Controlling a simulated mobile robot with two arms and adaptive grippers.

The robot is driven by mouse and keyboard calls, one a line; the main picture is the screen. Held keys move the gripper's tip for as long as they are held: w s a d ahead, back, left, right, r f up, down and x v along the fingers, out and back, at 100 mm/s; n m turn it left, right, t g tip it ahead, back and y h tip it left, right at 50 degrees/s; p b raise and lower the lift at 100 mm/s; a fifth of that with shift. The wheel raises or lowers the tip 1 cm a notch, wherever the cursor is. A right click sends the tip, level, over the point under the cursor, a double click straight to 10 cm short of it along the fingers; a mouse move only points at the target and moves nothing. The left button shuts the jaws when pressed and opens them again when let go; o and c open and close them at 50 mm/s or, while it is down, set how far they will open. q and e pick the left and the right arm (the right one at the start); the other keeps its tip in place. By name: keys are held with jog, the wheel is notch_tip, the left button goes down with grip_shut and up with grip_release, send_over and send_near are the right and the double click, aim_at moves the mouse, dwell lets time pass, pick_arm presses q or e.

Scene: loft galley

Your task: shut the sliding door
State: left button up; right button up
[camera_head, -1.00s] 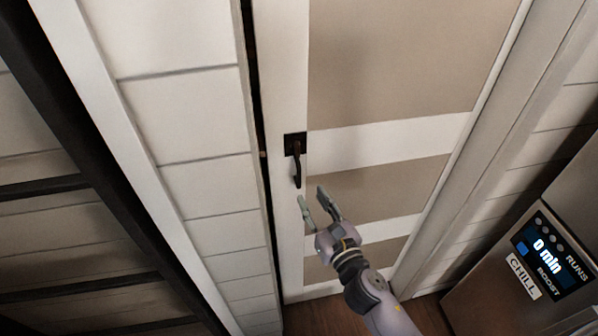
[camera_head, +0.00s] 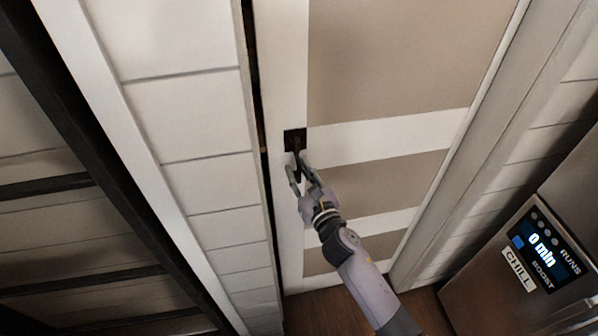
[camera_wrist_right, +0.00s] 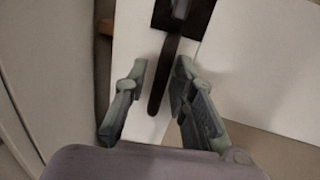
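The sliding door (camera_head: 390,130) is white with beige panels and fills the middle of the head view. A narrow dark gap (camera_head: 262,150) runs along its left edge, beside the white wall. Its black handle (camera_head: 297,163) hangs from a square plate near that edge; it also shows in the right wrist view (camera_wrist_right: 162,80). My right gripper (camera_head: 298,168) is at the handle's lower part. In the right wrist view its fingers (camera_wrist_right: 160,80) are open, one on each side of the handle, with space showing on the left side. My left gripper is not in view.
A steel appliance with a lit display (camera_head: 545,245) stands at the lower right. White plank wall (camera_head: 205,160) lies left of the door, with dark shelving bars (camera_head: 80,190) farther left. A strip of wooden floor (camera_head: 430,312) shows below.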

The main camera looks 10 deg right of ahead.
grip_shut()
dwell(0.6)
